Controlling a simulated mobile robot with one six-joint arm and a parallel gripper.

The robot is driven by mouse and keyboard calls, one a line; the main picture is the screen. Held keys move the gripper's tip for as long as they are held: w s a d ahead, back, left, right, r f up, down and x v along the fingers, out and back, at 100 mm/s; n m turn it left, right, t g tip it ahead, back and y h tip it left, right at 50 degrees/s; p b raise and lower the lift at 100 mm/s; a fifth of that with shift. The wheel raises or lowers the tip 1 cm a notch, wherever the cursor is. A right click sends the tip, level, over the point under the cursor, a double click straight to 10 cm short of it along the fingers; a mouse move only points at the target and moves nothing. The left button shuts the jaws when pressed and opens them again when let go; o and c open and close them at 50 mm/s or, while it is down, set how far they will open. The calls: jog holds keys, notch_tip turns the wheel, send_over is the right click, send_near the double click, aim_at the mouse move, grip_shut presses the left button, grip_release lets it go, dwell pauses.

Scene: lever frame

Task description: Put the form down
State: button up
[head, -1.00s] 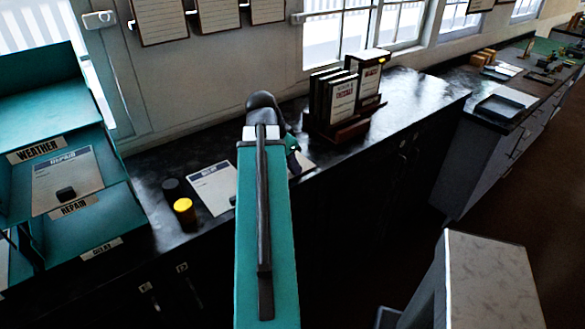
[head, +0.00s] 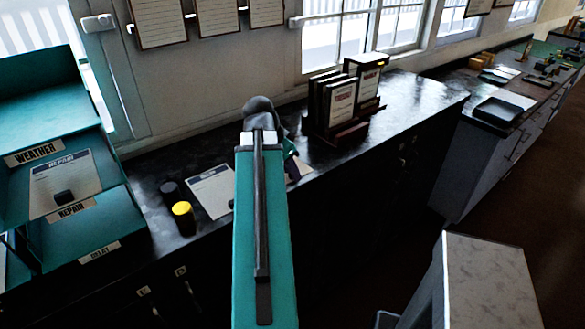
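A white printed form (head: 209,191) lies on the dark counter, left of my arm, its right side partly hidden by the arm. My gripper (head: 292,158) is mostly hidden behind my own teal arm; only a small part shows at the right of the arm. A pale corner of paper (head: 300,168) shows beside it; I cannot tell whether it is held or lies on the counter. The fingers cannot be made out.
The teal rack (head: 100,222) with WEATHER and REPAIR labels stands at the left. A yellow-topped cylinder (head: 183,217) and a dark one (head: 170,193) stand by the form. A holder with upright binders (head: 340,103) stands at the right. The counter (head: 420,92) beyond it is clear.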

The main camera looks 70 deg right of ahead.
jog(key=b+v, duration=0.2)
jog(key=v, duration=1)
jog(key=shift+b, duration=0.4)
jog(key=shift+r, duration=0.1)
jog(key=shift+w, duration=0.1)
dwell(0.6)
